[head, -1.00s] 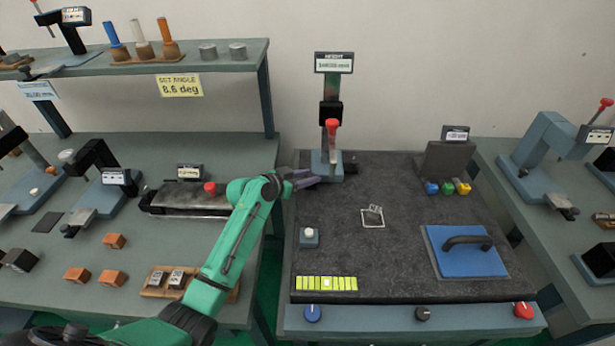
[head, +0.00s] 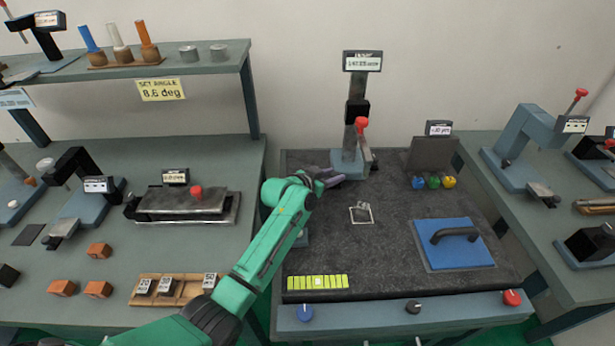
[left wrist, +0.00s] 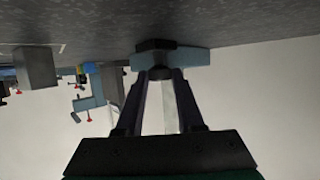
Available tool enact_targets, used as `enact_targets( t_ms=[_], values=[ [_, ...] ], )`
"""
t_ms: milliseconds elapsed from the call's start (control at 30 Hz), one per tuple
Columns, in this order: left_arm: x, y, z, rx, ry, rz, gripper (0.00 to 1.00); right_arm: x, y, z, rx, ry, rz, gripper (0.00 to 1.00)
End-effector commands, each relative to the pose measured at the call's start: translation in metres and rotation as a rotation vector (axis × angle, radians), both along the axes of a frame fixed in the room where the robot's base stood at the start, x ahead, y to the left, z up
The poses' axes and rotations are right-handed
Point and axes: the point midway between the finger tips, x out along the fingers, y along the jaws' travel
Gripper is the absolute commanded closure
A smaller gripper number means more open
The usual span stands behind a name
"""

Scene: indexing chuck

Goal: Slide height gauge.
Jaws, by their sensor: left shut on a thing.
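The height gauge (head: 356,90) stands upright at the back of the dark granite plate (head: 390,190). It has a blue-grey base (head: 348,168), a black slider, a red knob (head: 361,125) and a display (head: 362,61) whose digits are too blurred to read. My left gripper (head: 338,179) is at the front left of the base and shut on it. In the left wrist view, the fingers (left wrist: 160,76) close at the base (left wrist: 190,56); the exact contact is partly hidden. My right gripper is out of view.
A grey block (head: 432,157) with a small display stands to the gauge's right, with coloured knobs in front. The plate between gauge and block is clear.

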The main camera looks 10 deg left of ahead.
Motion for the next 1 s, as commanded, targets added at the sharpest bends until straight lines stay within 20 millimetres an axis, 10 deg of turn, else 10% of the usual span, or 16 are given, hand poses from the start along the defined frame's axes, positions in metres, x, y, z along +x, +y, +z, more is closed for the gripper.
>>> enact_targets(
  t_ms=[433, 467, 533, 1000],
  values=[
    [0.004, -0.019, 0.001, 0.000, -0.001, -0.003, 1.00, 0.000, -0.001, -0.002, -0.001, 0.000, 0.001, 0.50],
    [0.004, -0.019, 0.001, 0.000, -0.001, -0.003, 0.56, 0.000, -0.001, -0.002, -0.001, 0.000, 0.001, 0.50],
    [0.004, -0.019, 0.001, 0.001, -0.002, -0.002, 0.34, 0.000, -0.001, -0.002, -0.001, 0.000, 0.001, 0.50],
    [-0.004, -0.012, 0.004, 0.003, -0.002, 0.000, 0.34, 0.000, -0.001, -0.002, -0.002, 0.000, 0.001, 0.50]
  ],
)
